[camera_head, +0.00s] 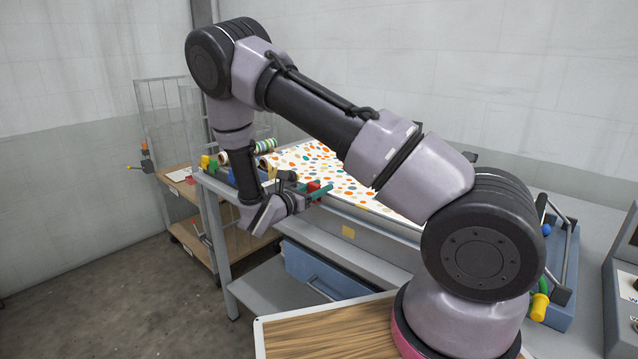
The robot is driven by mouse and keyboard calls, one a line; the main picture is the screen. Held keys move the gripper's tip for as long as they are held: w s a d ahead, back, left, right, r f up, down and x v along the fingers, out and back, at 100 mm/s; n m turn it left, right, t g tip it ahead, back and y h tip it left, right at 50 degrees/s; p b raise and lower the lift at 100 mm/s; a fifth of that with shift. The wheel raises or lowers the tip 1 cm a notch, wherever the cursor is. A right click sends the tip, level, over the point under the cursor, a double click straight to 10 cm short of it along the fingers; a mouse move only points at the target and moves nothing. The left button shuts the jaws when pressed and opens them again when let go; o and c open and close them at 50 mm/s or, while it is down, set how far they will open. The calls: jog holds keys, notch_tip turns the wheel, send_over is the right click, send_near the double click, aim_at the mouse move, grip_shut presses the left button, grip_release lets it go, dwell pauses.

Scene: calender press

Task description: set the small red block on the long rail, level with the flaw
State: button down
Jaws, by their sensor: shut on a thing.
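My gripper (316,191) is at the left part of the spotted sheet's near edge, pointing right. It is shut on the small red block (313,186), which shows between green-teal fingers. The spotted sheet (345,184), white with orange, yellow and teal dots, lies on the press table. The long rail (385,216) appears to be the grey strip along the sheet's near side. The block is close to its left part; whether they touch cannot be told. I cannot make out the flaw among the dots. My arm hides part of the sheet's right side.
Striped rolls (265,146) and several small coloured items stand at the table's left end. A blue drawer (308,270) is below the table.

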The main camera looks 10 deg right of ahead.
jog(key=shift+s+a+f, duration=0.1)
jog(key=shift+s+f, duration=0.15)
jog(key=shift+f, duration=0.85)
jog(key=shift+f, duration=0.2)
